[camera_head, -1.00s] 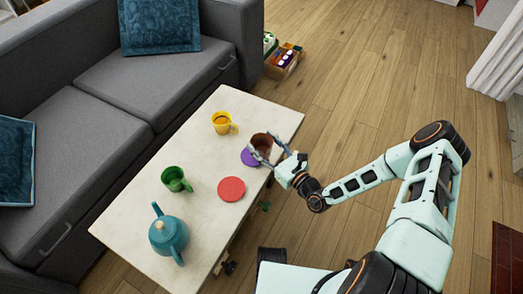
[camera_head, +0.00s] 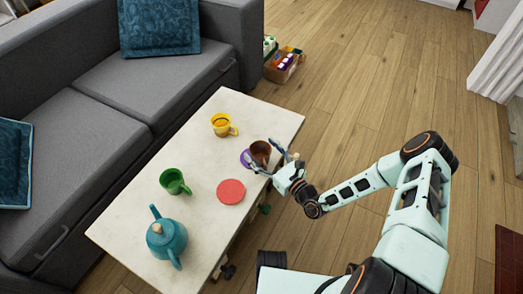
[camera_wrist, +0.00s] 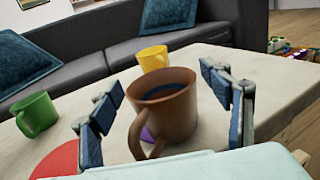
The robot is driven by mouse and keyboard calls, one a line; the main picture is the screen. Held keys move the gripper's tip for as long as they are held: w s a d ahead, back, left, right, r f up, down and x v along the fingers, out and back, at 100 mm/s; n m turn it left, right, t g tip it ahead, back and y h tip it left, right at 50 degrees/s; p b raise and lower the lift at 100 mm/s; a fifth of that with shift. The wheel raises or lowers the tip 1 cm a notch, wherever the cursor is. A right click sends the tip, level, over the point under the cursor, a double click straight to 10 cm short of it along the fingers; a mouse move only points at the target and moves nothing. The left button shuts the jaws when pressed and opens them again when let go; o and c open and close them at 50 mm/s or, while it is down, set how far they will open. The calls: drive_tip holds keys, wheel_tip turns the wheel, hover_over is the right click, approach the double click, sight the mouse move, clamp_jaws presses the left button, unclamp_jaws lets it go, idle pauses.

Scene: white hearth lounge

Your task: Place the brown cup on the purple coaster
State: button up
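The brown cup (camera_head: 261,149) stands upright at the right side of the white table. The wrist view shows gaps between both fingers (camera_wrist: 163,85) and the cup.
On the table (camera_head: 205,142) are a yellow cup (camera_head: 221,124) behind, a red coaster (camera_head: 230,191) nearer, a green cup (camera_head: 174,182) and a teal teapot (camera_head: 166,238) at left. A grey sofa (camera_head: 95,115) lies beyond. Floor at right is open.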

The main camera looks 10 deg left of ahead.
drive_tip(key=shift+r, duration=0.2)
drive_tip(key=p+v, duration=0.2)
drive_tip(key=v, duration=1)
drive_tip(key=shift+p, duration=0.3)
